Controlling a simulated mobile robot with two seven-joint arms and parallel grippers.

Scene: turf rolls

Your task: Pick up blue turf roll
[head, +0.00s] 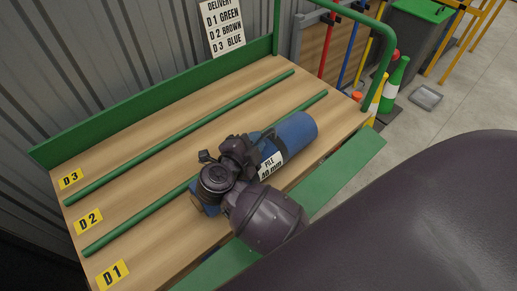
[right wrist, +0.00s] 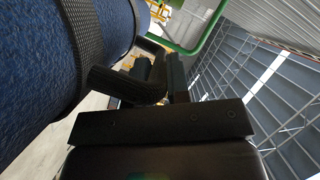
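The blue turf roll (head: 297,131) lies on its side on the wooden deck (head: 150,235), at the D1 side, along the nearer green rail. It has a white label (head: 271,164) with "PILE" and "mm" on it. My right gripper (head: 243,152) is over the middle of the roll and hides part of it. In the right wrist view the roll (right wrist: 45,70) fills the left, with a dark strap (right wrist: 90,50) around it. A curved black handle (right wrist: 130,85) reaches between or beside my fingers (right wrist: 165,75); whether they are shut on it is unclear. My left gripper is not in view.
Green rails (head: 180,135) divide the deck into lanes marked D1, D2 and D3. A delivery sign (head: 222,25) hangs behind. The D2 and D3 lanes are clear.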

